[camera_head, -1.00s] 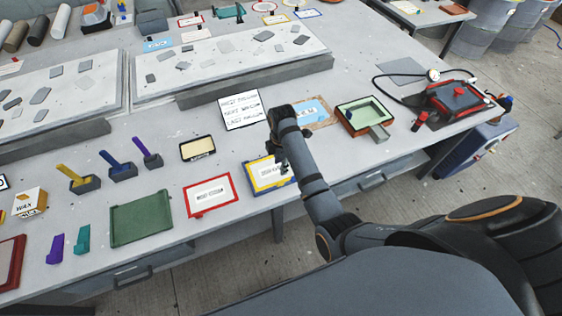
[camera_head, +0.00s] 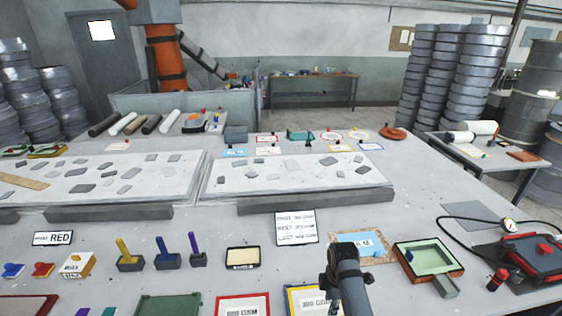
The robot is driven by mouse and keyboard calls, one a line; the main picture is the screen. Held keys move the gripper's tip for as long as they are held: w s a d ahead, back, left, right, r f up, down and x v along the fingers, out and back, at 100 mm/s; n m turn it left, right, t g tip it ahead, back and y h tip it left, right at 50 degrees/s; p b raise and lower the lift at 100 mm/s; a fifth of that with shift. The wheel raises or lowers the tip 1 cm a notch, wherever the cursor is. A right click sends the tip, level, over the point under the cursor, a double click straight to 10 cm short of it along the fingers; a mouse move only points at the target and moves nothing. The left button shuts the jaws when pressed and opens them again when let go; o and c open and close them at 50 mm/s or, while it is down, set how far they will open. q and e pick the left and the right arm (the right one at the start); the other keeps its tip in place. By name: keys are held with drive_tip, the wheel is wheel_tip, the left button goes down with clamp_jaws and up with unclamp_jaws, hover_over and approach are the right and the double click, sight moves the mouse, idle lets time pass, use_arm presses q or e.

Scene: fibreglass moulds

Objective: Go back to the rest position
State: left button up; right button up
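My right gripper (camera_head: 331,285) is at the bottom of the head view, pointing down over the blue-and-yellow framed card (camera_head: 299,298) near the table's front. Its fingers are small and partly hidden by my own wrist, so I cannot tell whether they are open or shut. I see nothing clearly held in it. My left gripper is not in view.
The grey table (camera_head: 300,250) carries a red-framed card (camera_head: 242,304), a green tray (camera_head: 168,306), a black-rimmed box (camera_head: 243,258), a white text card (camera_head: 296,228), a green-lined mould (camera_head: 430,257) and a red device (camera_head: 530,258). Two raised white boards (camera_head: 290,178) lie farther back.

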drive_tip(key=s+d+r+m+t+h, duration=0.1)
drive_tip(key=s+d+r+m+t, duration=0.15)
drive_tip(key=s+m, duration=0.6)
drive_tip(key=s+d+r+m+t, duration=0.1)
drive_tip(key=s+d+r+m, duration=0.25)
drive_tip(key=s+m, duration=0.55)
drive_tip(key=s+d+f+g+b, duration=0.15)
drive_tip(key=f+b, duration=0.25)
drive_tip(key=f, duration=1.4)
drive_tip(key=s+d+f+b, duration=0.1)
drive_tip(key=s+f+b, duration=0.2)
drive_tip(key=f, duration=1.5)
drive_tip(key=s+d+f+g+b, duration=0.1)
drive_tip(key=s+f+b, duration=0.3)
drive_tip(key=s+f, duration=1.3)
drive_tip(key=shift+s+d+f+n+b, duration=0.2)
drive_tip(key=shift+f+n+b, duration=0.15)
drive_tip(key=shift+f, duration=0.6)
